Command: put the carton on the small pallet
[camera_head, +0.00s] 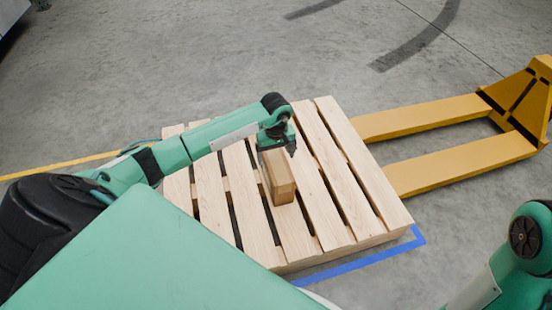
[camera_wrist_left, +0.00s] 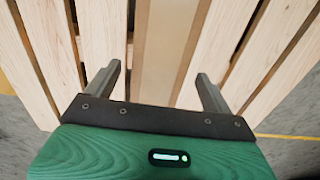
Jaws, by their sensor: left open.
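The brown carton (camera_head: 279,177) lies on the slats of the small wooden pallet (camera_head: 350,187), near its middle. My left gripper (camera_head: 277,144) is over the far end of the carton. In the left wrist view the carton (camera_wrist_left: 168,50) runs between the two open fingers of the left gripper (camera_wrist_left: 160,82), with a gap on each side. The pallet's slats (camera_wrist_left: 100,35) show beneath. The left gripper is not closed on the carton. Part of my right arm shows at the lower right of the head view, but its gripper is out of view.
A yellow pallet jack (camera_head: 465,160) stands right of the pallet, its forks pointing at the pallet's side. Blue tape (camera_head: 365,260) marks the floor along the pallet's near right corner. A yellow floor line (camera_head: 60,166) runs at the left. The grey floor behind is clear.

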